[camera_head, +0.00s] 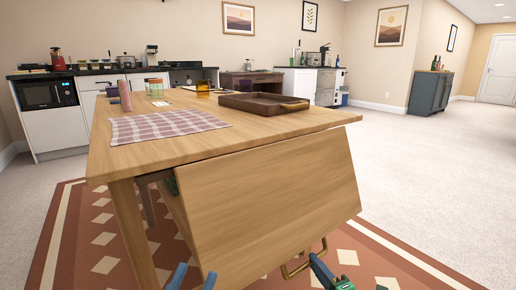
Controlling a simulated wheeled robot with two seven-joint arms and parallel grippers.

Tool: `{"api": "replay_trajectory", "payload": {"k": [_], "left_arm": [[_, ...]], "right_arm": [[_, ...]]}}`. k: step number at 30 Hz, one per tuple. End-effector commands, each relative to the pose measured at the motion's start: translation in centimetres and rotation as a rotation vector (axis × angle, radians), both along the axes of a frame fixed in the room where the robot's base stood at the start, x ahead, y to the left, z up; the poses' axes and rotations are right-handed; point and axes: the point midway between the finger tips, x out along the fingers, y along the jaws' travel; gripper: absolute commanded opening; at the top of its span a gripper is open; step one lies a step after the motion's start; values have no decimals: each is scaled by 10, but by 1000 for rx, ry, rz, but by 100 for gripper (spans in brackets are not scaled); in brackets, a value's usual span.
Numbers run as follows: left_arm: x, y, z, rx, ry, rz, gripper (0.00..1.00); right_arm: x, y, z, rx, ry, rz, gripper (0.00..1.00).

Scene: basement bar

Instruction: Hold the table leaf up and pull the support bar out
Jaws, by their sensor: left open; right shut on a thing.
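The wooden table (205,146) has a leaf (275,205) along its near right side. The leaf slopes down and outward from the top edge, neither level nor clearly vertical. A brass handle (291,272) shows at the leaf's lower edge. My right gripper (318,262), with blue fingers, is shut on this handle, low in the picture. My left gripper (193,279) is open and empty at the bottom edge, in front of the leaf's lower left corner. A small green part (172,187) shows in the gap behind the leaf's left edge. I cannot make out the support bar for certain.
A checked cloth (168,125), a pink cylinder (125,96), an amber glass (203,90) and a brown tray (264,103) are on the tabletop. A table leg (132,235) stands left of my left gripper. A patterned rug (95,240) lies below.

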Motion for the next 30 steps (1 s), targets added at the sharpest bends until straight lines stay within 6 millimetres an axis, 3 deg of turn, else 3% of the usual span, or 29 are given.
{"api": "replay_trajectory", "payload": {"k": [15, 30], "left_arm": [[14, 7, -71, 84, 380, 32, 50], [-4, 20, -142, 161, 752, 58, 50]], "right_arm": [[-7, -6, 5, -7, 5, -3, 0], [-14, -12, 8, -13, 15, -3, 0]]}}
